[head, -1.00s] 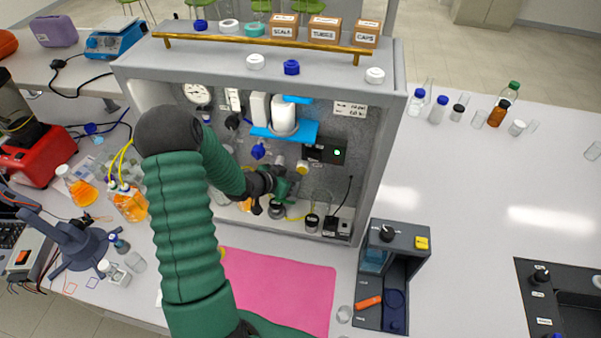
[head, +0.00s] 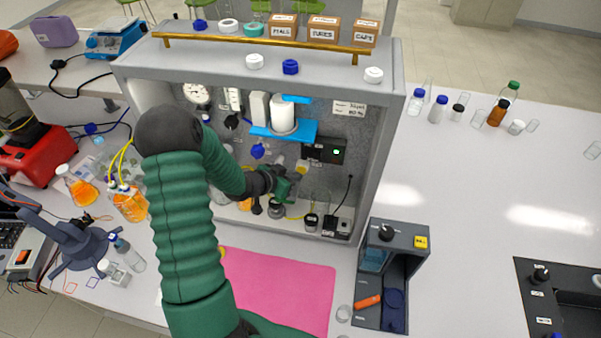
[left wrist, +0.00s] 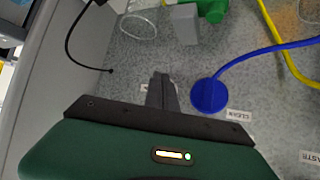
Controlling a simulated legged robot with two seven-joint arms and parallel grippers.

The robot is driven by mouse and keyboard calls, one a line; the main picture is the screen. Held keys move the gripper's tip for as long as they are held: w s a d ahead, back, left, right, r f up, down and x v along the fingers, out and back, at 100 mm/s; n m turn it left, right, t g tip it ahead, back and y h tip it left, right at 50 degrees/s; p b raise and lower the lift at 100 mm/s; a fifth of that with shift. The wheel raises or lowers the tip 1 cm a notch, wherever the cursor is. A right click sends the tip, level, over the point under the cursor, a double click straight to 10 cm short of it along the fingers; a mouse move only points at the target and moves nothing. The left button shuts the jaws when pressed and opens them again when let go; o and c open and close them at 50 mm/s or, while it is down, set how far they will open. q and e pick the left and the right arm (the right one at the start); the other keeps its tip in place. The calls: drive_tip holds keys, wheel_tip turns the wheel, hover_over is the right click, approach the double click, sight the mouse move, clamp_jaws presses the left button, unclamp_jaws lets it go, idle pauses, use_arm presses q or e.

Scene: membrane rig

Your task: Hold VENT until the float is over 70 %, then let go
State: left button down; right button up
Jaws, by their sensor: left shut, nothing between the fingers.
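My left gripper (head: 292,176) is inside the grey membrane rig (head: 384,150), near its back panel, with a yellow round control (head: 302,168) beside its tip. In the left wrist view the fingers (left wrist: 163,92) are shut and empty, pointing at the speckled panel. The lettering on the yellow control cannot be read, so I cannot tell whether it is VENT, nor whether the fingers touch it. A white gauge strip (head: 233,98) stands at the upper left of the panel; its float is too small to read. My right gripper is out of view.
A blue disc (left wrist: 209,95) with a blue tube sits right of the fingers, near a CLEAN label (left wrist: 240,114). A lit black box (head: 335,151) and a blue bracket (head: 290,133) are close above the gripper. A pink mat (head: 280,290) lies in front.

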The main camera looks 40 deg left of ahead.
use_arm(q)
drive_tip(key=shift+d, duration=0.1)
idle(0.5)
drive_tip(key=shift+s+d+r, duration=0.15)
drive_tip(key=shift+s+d, duration=0.5)
drive_tip(key=shift+d, duration=0.15)
drive_tip(key=s+d, duration=0.1)
drive_tip(key=s, duration=0.1)
drive_tip(key=s+d, duration=0.1)
drive_tip(key=s, duration=0.1)
drive_tip(key=shift+s+d, duration=0.2)
